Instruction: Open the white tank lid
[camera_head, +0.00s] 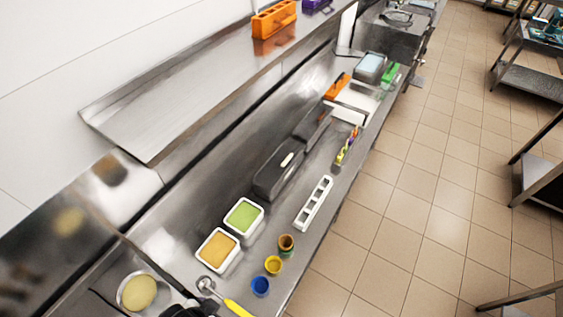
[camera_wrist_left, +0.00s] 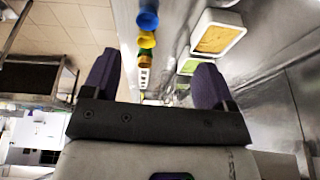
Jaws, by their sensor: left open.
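I cannot make out a white tank lid for certain in either view. A white tub with orange contents (camera_head: 218,250) and one with green contents (camera_head: 244,216) stand on the steel counter (camera_head: 175,225), both uncovered. The orange tub also shows in the left wrist view (camera_wrist_left: 217,39). My left gripper (camera_wrist_left: 155,82) is open, its two purple fingers wide apart with nothing between them. Its body hides part of that view. A dark shape at the bottom edge of the head view may be part of my left arm. My right gripper is not in view.
A blue cup (camera_head: 261,286), a yellow cup (camera_head: 273,265) and a brown-and-green cup (camera_head: 286,244) stand near the counter's front edge. A scoop with a yellow handle (camera_head: 236,308), a round pot (camera_head: 138,292) and dark bins (camera_head: 273,180) are around. The tiled floor (camera_head: 400,200) is clear.

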